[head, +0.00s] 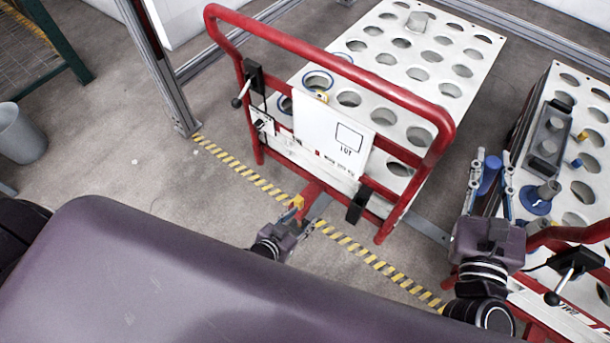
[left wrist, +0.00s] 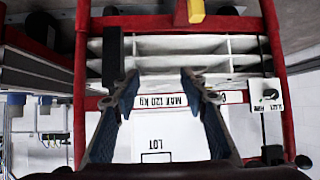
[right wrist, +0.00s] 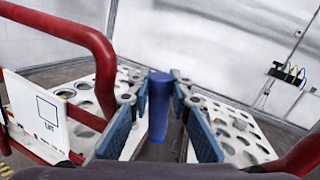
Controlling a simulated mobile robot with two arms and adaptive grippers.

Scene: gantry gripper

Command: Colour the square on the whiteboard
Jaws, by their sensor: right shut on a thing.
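The whiteboard (head: 315,135) is a white panel on the red cart frame, with a black-outlined square (head: 349,137) whose inside looks white. The whiteboard (right wrist: 62,140) and the square (right wrist: 47,110) also show at the left of the right wrist view. My right gripper (head: 490,172) is shut on an upright blue marker (right wrist: 159,105), to the right of the board and apart from it. My left gripper (head: 307,214) is open and empty, low in front of the cart. In the left wrist view the board (left wrist: 185,145) shows beyond its fingers, the square partly cut off.
The red cart's handle (head: 330,58) arches above the board. White racks with round holes (head: 415,75) stand behind it and at the right. A grey tray (head: 548,140) sits on the right rack. Striped tape (head: 245,178) crosses the floor. A bin (head: 20,133) stands far left.

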